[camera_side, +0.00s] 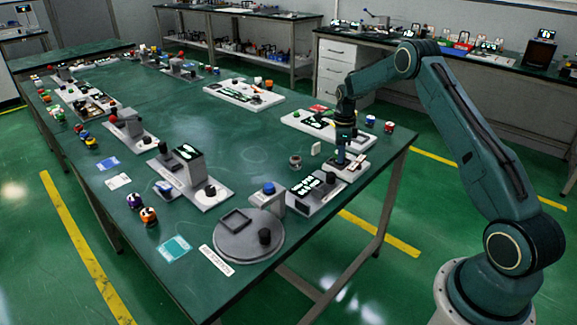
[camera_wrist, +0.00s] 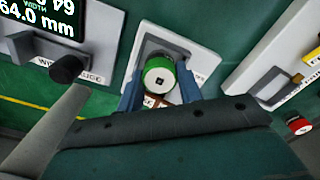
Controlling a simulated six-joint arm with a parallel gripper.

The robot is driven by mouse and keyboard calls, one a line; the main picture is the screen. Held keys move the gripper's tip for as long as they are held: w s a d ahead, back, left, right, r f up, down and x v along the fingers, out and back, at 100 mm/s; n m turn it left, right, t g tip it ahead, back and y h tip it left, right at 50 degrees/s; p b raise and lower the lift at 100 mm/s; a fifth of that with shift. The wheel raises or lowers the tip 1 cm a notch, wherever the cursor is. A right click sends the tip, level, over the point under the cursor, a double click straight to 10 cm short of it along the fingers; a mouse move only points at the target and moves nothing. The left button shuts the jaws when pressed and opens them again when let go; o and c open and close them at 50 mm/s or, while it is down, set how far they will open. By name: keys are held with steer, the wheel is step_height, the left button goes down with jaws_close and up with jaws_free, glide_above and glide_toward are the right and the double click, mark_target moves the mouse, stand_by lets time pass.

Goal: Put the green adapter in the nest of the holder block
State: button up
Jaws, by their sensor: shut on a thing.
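The green adapter (camera_wrist: 184,78) has a green band and a pale round end with a small dark square hole. It sits between the two blue fingers of my gripper (camera_wrist: 160,92) in the wrist view, and the gripper is shut on it. The light holder block (camera_wrist: 205,62) lies directly behind the adapter, which hides most of its nest. I cannot tell whether the adapter is inside the nest or just above it. In the side view, my gripper (camera_side: 341,158) points down at the holder block (camera_side: 356,173) near the table's right edge; the adapter is too small to make out.
A gauge with a lit display (camera_wrist: 40,22) and a dark knob (camera_wrist: 67,69) stands left of the block in the wrist view. A pale panel (camera_wrist: 275,50) is at right. In the side view, a small round part (camera_side: 295,161) stands left of my gripper.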

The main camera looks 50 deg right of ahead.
steer(key=shift+f, duration=0.1)
steer(key=o, duration=1.1)
steer(key=shift+o, duration=0.2)
step_height(320, 180, up, 12)
stand_by(0.3)
